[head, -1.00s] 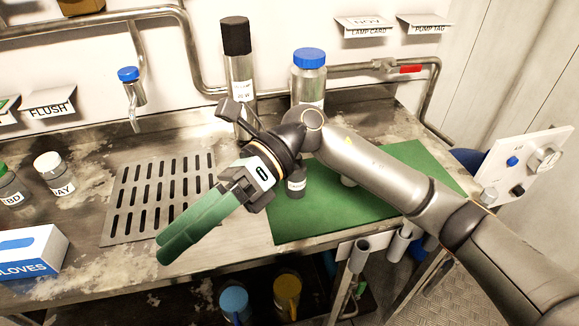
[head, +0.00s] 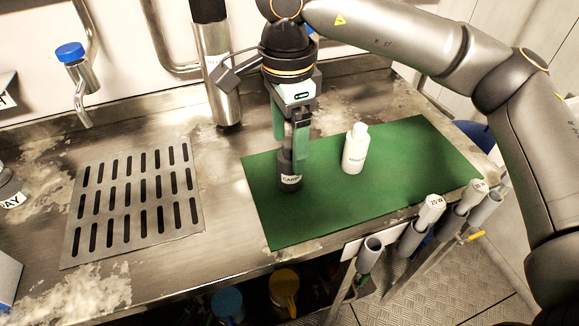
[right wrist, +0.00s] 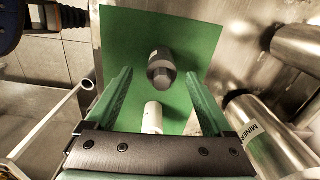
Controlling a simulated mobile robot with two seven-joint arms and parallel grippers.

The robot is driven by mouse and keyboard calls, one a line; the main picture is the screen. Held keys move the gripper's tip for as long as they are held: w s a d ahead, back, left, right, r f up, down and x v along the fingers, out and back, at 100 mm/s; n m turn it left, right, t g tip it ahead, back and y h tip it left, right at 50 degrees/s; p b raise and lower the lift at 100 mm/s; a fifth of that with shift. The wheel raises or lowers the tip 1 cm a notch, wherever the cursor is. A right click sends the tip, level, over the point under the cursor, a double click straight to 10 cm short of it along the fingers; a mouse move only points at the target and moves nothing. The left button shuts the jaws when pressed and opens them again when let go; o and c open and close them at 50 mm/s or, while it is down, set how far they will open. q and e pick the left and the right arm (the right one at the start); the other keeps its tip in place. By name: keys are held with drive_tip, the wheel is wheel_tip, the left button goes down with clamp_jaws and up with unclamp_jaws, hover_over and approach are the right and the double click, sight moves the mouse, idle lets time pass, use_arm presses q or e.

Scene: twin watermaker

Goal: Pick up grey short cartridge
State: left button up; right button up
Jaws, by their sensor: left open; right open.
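The grey short cartridge (head: 289,178), dark with a white label reading "CARB", stands upright on the green mat (head: 400,160). In the right wrist view the cartridge (right wrist: 160,72) lies ahead, between the lines of the two fingers. My right gripper (head: 290,150) points down over it with green fingers open. One finger overlaps the cartridge's upper right side in the head view; I cannot tell whether it touches. The right gripper (right wrist: 160,85) also shows empty in the right wrist view. My left gripper is not in view.
A white bottle (head: 355,150) stands on the mat just right of the cartridge. A tall steel cylinder (head: 217,85) stands behind left. A slotted drain plate (head: 135,200) lies to the left. Capped tubes (head: 422,227) sit in holders along the front edge.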

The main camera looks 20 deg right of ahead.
sight(290, 169)
drive_tip(key=shift+w+d+f, duration=0.1)
drive_tip(key=shift+f, duration=1.65)
drive_tip(key=shift+w+d+f, duration=0.1)
drive_tip(key=shift+f, duration=1.6)
clamp_jaws()
